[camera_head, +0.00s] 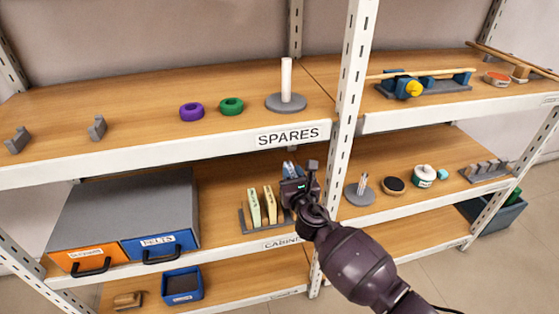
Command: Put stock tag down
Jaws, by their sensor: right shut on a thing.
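My right gripper (301,183) reaches in from the lower right to the middle shelf, in front of the white upright. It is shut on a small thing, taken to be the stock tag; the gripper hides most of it. A small blue and pale piece (289,169) shows just above the jaws, and I cannot tell whether it is the held tag. Just left of the gripper, pale upright cards (254,207) stand in a grey slotted rack (247,229). My left gripper is out of view.
An orange drawer (88,261) and a blue drawer (160,246) sit left on the middle shelf. Right of the upright are a grey peg stand (359,194), a dark round pad (394,186) and a white jar (424,175). The SPARES shelf (150,137) overhangs.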

